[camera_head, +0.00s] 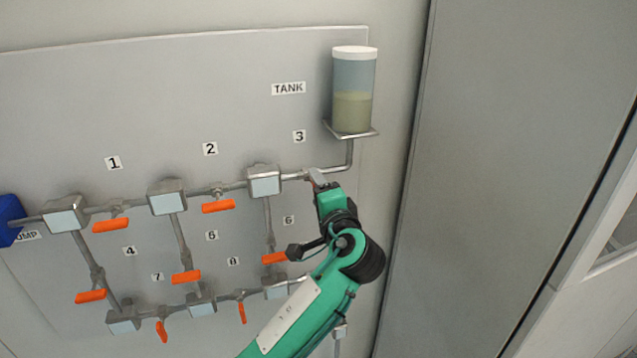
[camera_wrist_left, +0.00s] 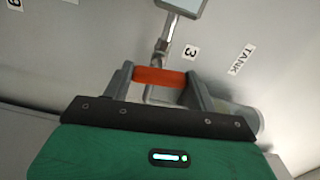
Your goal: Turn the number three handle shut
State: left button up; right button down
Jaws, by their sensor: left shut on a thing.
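The number three handle is orange and shows in the left wrist view (camera_wrist_left: 160,77), between the two fingers of my left gripper (camera_wrist_left: 160,82). The fingers are shut on its ends. There it appears to lie across the pipe behind it. In the head view my left gripper (camera_head: 318,181) is at the pipe right of the third upper box, below the "3" label (camera_head: 299,136). It hides nearly all of the handle there. The "3" label also shows in the wrist view (camera_wrist_left: 190,52). My right gripper is not in view.
Other orange handles, such as the number one (camera_head: 110,225) and number two (camera_head: 218,206), sit on the pipes to the left. A tank (camera_head: 353,90) stands on a shelf (camera_head: 351,134) above my gripper. A grey panel (camera_head: 510,150) is at the right.

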pick_arm(q)
jog(key=shift+m+p, duration=0.5)
jog(key=shift+m, duration=0.3)
jog(key=o, duration=1)
